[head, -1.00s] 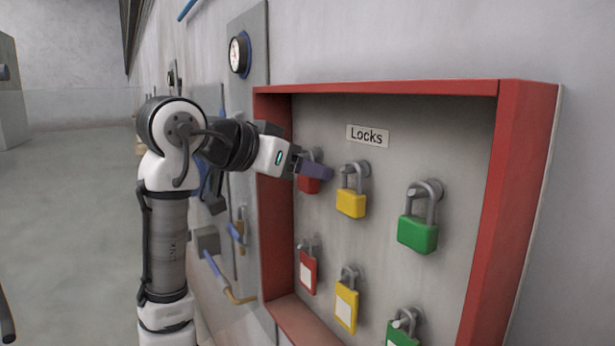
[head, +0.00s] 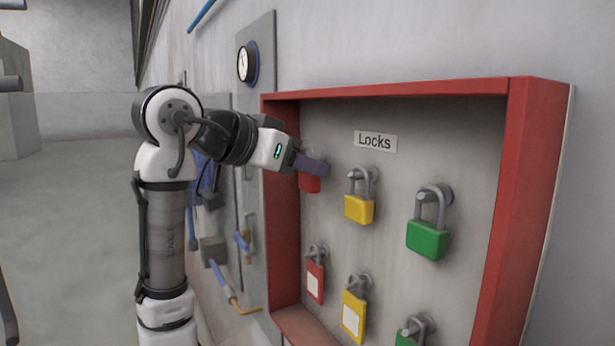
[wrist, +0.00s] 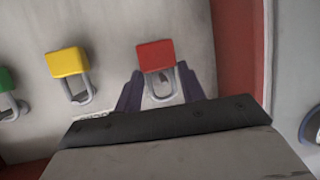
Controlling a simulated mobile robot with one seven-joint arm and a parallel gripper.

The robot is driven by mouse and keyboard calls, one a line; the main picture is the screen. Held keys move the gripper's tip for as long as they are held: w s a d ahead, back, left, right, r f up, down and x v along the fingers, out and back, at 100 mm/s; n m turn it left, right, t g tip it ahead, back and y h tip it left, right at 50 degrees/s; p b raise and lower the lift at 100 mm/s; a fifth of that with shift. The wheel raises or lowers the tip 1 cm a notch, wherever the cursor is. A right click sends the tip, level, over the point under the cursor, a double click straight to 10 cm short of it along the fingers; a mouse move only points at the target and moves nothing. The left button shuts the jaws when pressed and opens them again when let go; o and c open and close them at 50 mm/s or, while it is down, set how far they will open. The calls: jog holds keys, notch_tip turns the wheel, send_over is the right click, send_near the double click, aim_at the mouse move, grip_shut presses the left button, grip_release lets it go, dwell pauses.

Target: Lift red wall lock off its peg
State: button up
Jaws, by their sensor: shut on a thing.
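The red wall lock (head: 309,184) is at the upper left of the lock board, its body partly hidden by my gripper in the head view. My gripper (head: 312,165) is shut on it, with its purple fingers level with the top of the lock. In the wrist view the red body (wrist: 155,54) shows whole, and the fingers (wrist: 160,90) stand on either side of its grey shackle. The peg behind the red lock is mostly hidden; I cannot tell whether the shackle is clear of it.
A yellow lock (head: 359,209) and a green lock (head: 427,240) hang to the right. A lower row has a labelled red lock (head: 315,281), a yellow one (head: 353,315) and a green one. The board's raised red frame (head: 283,200) stands close on the left.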

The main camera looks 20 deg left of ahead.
jog(key=s+a+b, duration=0.1)
jog(key=s+a, duration=0.3)
jog(key=s, duration=0.3)
jog(key=s+a+r+b, duration=0.1)
jog(key=s+a+b, duration=0.1)
jog(key=s+a, duration=0.3)
jog(key=shift+s+a, duration=0.2)
jog(key=shift+s, duration=0.7)
jog(key=shift+s+a, duration=0.1)
jog(key=shift+s+a+p, duration=1.4)
jog(key=shift+s+a, duration=2.05)
